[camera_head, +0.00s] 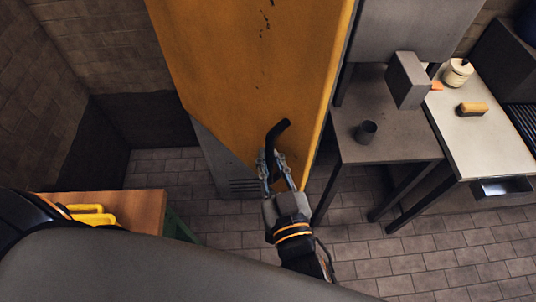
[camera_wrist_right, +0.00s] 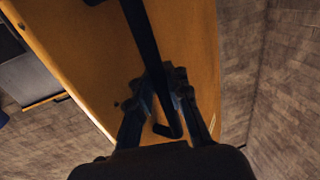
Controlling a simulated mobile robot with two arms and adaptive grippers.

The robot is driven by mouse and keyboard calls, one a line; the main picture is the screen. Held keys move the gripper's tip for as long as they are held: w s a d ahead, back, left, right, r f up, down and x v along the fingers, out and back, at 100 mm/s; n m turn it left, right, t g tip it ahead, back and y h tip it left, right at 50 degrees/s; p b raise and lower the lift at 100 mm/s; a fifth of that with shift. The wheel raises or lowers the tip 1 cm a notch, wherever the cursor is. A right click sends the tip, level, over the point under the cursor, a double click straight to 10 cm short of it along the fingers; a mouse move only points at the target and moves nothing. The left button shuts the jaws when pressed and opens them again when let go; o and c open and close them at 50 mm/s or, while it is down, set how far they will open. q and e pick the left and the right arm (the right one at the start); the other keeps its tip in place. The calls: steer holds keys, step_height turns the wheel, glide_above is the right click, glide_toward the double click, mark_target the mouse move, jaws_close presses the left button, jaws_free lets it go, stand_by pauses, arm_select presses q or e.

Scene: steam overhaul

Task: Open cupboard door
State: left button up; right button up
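The yellow cupboard door (camera_head: 255,70) fills the upper middle of the head view, its right edge facing the grey tables. It also fills much of the right wrist view (camera_wrist_right: 85,50). A black bent handle (camera_head: 279,131) stands out from its lower part; in the wrist view the handle (camera_wrist_right: 143,35) runs down between my fingers, its hooked end below them. My right gripper (camera_head: 272,165) has one finger on each side of the handle, and the fingertips (camera_wrist_right: 161,88) look closed against it. A grey vented panel (camera_head: 225,165) shows below the door. My left gripper is not in view.
A grey table (camera_head: 385,145) with a dark cup (camera_head: 366,131) and grey box (camera_head: 407,80) stands right of the door. A pale-topped table (camera_head: 480,140) is beyond it. A wooden surface (camera_head: 135,205) with yellow items (camera_head: 92,214) is at lower left. Tiled floor (camera_head: 400,250) is clear at lower right.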

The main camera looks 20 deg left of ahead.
steer(key=o, duration=0.3)
steer(key=shift+s+d, duration=0.1)
steer(key=shift+d, duration=0.05)
steer(key=shift+s+d+r, duration=0.1)
steer(key=shift+s+d, duration=0.05)
steer(key=shift+s, duration=0.15)
steer(key=v, duration=1.1)
steer(key=shift+s+d, duration=0.2)
steer(key=shift+d, duration=0.1)
